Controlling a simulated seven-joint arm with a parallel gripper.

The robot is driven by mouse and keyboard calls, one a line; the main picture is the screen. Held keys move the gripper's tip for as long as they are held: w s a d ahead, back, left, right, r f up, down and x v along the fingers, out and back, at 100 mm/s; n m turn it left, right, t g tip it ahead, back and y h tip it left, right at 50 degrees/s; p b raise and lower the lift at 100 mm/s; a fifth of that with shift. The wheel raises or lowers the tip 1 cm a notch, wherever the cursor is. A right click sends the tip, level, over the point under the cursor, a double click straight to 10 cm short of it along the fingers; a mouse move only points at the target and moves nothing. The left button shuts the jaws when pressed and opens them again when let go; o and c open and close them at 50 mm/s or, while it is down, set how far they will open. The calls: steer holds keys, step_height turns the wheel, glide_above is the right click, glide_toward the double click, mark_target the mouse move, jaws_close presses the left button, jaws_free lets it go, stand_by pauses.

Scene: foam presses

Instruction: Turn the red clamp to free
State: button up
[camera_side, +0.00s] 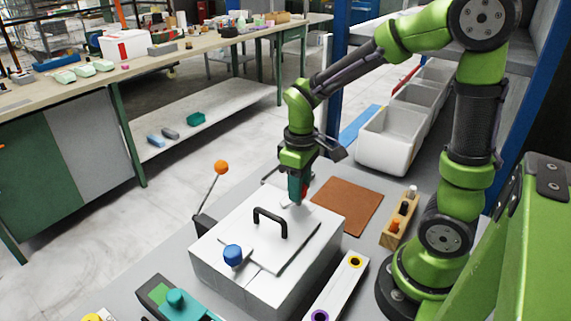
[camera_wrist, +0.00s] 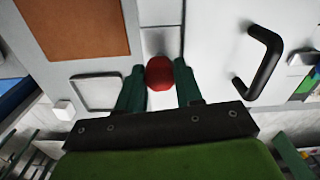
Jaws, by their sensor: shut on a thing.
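The red clamp (camera_wrist: 160,73) is a round red knob on top of the white press box (camera_side: 225,265), near its back edge. In the wrist view it sits between the two dark green fingers of my gripper (camera_wrist: 160,86). In the side view my gripper (camera_side: 299,200) points down at the back of the box, and only a bit of the red clamp (camera_side: 305,190) shows beside the fingers. My gripper is shut on the red clamp. How far the clamp is turned cannot be told.
A black handle (camera_side: 270,217) stands on the box lid, with a blue knob (camera_side: 233,255) at the front. A lever with an orange ball (camera_side: 221,167) rises at the left. A brown mat (camera_side: 347,205) and a wooden block with pegs (camera_side: 399,222) lie to the right.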

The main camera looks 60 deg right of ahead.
steer(key=m, duration=1.2)
steer(key=shift+m, duration=0.3)
stand_by(0.4)
steer(key=o, duration=1)
steer(key=shift+o, duration=0.2)
step_height(320, 180, up, 17)
